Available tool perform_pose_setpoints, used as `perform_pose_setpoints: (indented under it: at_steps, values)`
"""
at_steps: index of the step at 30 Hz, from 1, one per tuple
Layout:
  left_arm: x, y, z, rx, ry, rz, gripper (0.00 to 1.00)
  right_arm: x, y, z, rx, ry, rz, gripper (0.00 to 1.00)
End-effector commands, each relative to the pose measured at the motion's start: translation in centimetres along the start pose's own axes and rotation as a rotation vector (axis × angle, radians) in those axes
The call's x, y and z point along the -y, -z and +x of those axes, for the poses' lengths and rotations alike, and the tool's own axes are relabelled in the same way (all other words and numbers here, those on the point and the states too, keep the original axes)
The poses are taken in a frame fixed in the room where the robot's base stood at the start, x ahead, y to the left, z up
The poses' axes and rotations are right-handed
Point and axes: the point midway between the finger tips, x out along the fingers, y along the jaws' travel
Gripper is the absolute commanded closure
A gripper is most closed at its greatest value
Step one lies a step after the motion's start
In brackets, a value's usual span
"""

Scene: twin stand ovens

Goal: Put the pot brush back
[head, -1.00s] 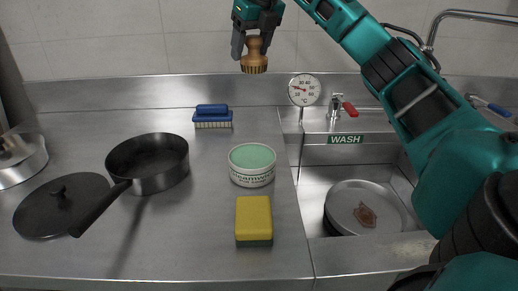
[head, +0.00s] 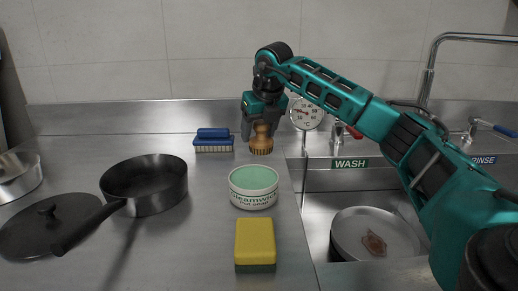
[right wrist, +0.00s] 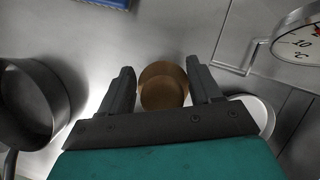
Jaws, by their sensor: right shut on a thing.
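The pot brush (head: 261,142) is a small round brush with a wooden handle and tan bristles. My right gripper (head: 260,124) is shut on its handle and holds it upright, bristles down, behind the white tub and right of the blue brush. In the right wrist view the pot brush (right wrist: 163,86) shows as a round brown top between the two fingers of my right gripper (right wrist: 163,88). I cannot tell whether the bristles touch the counter. My left gripper is not in view.
A blue scrubbing brush (head: 213,141), a white tub with green top (head: 254,187) and a yellow sponge (head: 255,240) stand on the steel counter. A black pan (head: 146,186) and lid (head: 45,224) lie left. A dial thermometer (head: 307,114) stands by the wash sink, which holds a pan (head: 375,235).

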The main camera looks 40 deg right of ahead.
Motion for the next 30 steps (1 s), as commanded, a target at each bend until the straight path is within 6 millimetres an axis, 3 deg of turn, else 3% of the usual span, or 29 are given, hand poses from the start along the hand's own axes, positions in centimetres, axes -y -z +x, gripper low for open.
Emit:
perform_pose_setpoints:
  at_steps: [9,20,21,28,30]
  values:
    - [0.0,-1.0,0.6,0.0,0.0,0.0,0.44,0.0,1.8,3.8,-0.003,0.001,-0.001,0.61]
    - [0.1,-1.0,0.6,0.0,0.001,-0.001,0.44,-0.1,1.8,4.1,-0.001,0.0,-0.001,0.61]
    - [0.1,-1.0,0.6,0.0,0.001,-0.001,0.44,-0.1,1.8,4.1,-0.001,0.0,-0.001,0.35]
    - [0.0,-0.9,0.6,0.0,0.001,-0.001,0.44,-0.1,1.8,4.0,-0.001,0.0,-0.001,0.13]
    - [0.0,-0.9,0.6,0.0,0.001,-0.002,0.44,-0.1,1.8,4.0,-0.002,0.0,-0.001,0.11]
